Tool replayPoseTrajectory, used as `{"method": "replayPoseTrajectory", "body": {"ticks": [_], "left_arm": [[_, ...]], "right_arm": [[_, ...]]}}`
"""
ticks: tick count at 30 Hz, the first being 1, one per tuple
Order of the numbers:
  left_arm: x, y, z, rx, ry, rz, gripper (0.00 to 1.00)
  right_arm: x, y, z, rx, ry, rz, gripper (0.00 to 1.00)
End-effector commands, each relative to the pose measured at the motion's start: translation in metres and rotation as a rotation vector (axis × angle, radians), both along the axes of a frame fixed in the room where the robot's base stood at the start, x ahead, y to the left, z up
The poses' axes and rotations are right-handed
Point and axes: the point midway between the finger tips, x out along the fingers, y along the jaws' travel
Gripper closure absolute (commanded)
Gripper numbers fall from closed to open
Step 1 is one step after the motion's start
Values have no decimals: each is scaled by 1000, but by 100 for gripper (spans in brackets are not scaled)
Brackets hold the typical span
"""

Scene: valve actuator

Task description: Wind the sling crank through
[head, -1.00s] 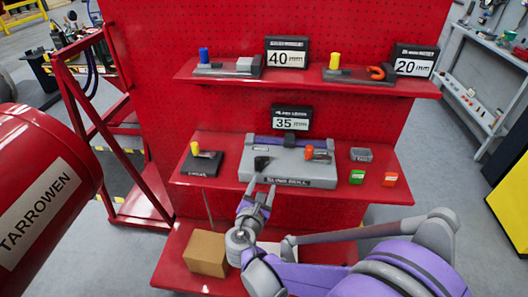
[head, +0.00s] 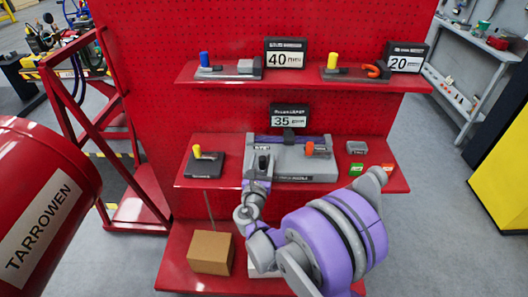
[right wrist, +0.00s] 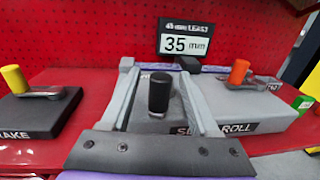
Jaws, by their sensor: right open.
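The sling roll unit (head: 300,165) is a grey box on the middle red shelf, under a black sign reading 35 mm. Its crank has an upright black knob (right wrist: 159,92), which also shows in the head view (head: 263,162). My right gripper (head: 261,160) is at the front left of the unit. In the right wrist view its two grey fingers (right wrist: 158,85) are open, one on each side of the black knob, apart from it. An orange-knobbed lever (right wrist: 239,73) is at the unit's right end. My left gripper is not in view.
A brake block with a yellow knob (head: 197,152) is left of the unit. Green and red buttons (head: 357,168) and a grey box (head: 356,147) are to the right. The upper shelf (head: 300,84) holds other levers. A red TARROWEN drum (head: 60,180) is at the left.

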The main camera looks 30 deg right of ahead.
Motion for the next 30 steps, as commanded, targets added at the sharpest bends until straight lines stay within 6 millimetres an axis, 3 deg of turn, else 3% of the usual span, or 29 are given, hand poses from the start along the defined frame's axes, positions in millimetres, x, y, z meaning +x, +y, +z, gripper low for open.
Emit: {"method": "replayPoseTrajectory", "body": {"ticks": [6, 17, 27, 30], "left_arm": [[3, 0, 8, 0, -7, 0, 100], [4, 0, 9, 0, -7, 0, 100], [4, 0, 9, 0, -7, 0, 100], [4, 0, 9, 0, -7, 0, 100]], "right_arm": [[22, -17, 1, 0, -1, 0, 39], [26, -21, 0, 1, -1, 0, 39], [26, -21, 0, 1, -1, 0, 96], [26, -21, 0, 1, -1, 0, 100]]}}
